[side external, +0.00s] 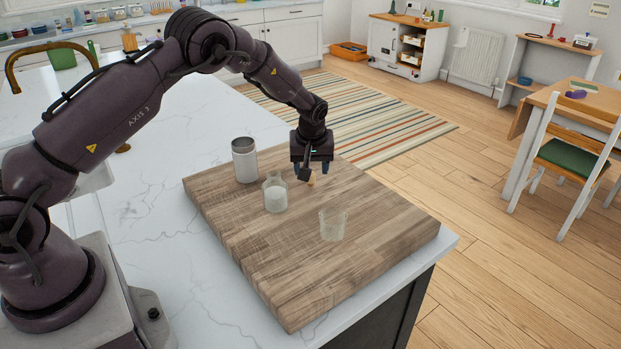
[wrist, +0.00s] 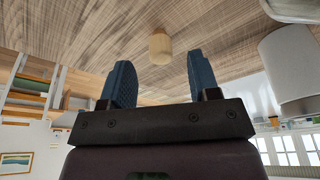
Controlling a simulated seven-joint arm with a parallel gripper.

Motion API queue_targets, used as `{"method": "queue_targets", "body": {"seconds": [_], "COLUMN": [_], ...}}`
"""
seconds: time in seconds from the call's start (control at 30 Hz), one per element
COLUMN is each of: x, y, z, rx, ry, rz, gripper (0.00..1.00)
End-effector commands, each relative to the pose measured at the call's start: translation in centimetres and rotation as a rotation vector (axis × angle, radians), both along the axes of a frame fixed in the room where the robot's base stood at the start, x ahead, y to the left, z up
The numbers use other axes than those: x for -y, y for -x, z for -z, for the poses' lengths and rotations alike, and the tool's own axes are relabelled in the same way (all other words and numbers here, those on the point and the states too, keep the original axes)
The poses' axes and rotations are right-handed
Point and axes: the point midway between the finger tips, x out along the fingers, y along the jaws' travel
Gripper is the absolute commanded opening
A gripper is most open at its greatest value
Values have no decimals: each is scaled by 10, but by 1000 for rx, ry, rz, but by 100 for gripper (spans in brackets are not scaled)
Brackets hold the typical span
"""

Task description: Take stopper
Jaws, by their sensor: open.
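The stopper is a small, light tan cylinder on the wooden board. It shows in the wrist view (wrist: 160,46) at upper middle, and as a small tan spot in the side external view (side external: 311,182). My gripper (side external: 311,173) is low over the board, pointing down, just above the stopper. In the wrist view its two blue fingers (wrist: 160,68) are apart, with nothing held. The stopper appears between and just beyond the fingertips, apart from both. In the side view the gripper partly hides it.
On the wooden board (side external: 270,255) stand a grey canister (side external: 244,162), a glass bottle (side external: 275,193) with white contents, left of my gripper, and an empty clear glass (side external: 333,225) nearer the camera. The canister also shows at right in the wrist view (wrist: 293,70). The board's front is clear.

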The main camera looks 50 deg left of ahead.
Motion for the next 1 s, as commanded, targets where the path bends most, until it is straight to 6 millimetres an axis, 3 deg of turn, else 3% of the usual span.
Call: {"method": "queue_targets", "body": {"seconds": [0.2,0.47,0.5,0.73,1.0], "x": [-8,-9,-9,-9,-9], "y": [-4,-5,-5,-5,-5], "z": [29,33,33,33,32], "rx": [-1,0,0,0,0], "ry": [0,0,0,0,0], "rz": [0,0,0,0,0], "gripper": [56,56,54,3,3]}}
